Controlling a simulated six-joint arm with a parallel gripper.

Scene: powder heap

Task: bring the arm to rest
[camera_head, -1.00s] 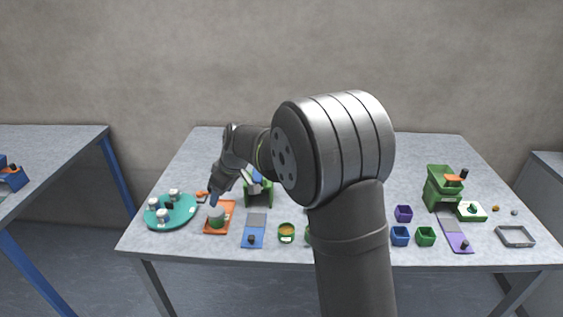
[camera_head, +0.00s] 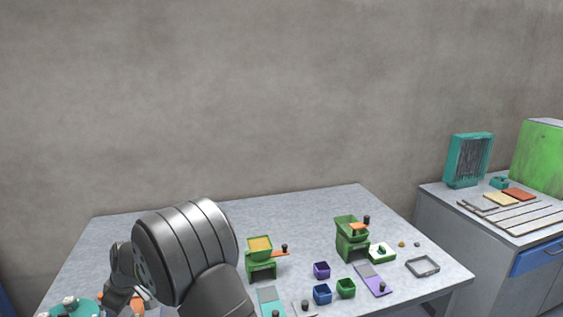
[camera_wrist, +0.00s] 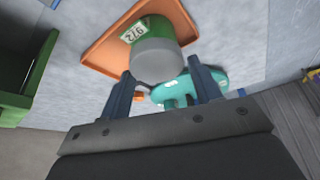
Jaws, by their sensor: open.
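My gripper (camera_wrist: 160,70) is open in the wrist view, its two dark fingers spread apart with nothing clearly held between them. A grey and green cup (camera_wrist: 157,55) with a white label stands on an orange tray (camera_wrist: 103,48) just beyond the fingertips. Whether a finger touches the cup cannot be told. In the head view my arm reaches down at the lower left, and its thick link hides part of the table. A bit of the orange tray shows there (camera_head: 137,298).
A teal round plate (camera_wrist: 208,78) with small pots lies beyond the fingers. Green stands (camera_head: 262,265) (camera_head: 352,243), small purple (camera_head: 321,270), blue (camera_head: 322,293) and green (camera_head: 346,288) bins and a grey frame (camera_head: 423,267) occupy the table. A side bench (camera_head: 450,210) stands right.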

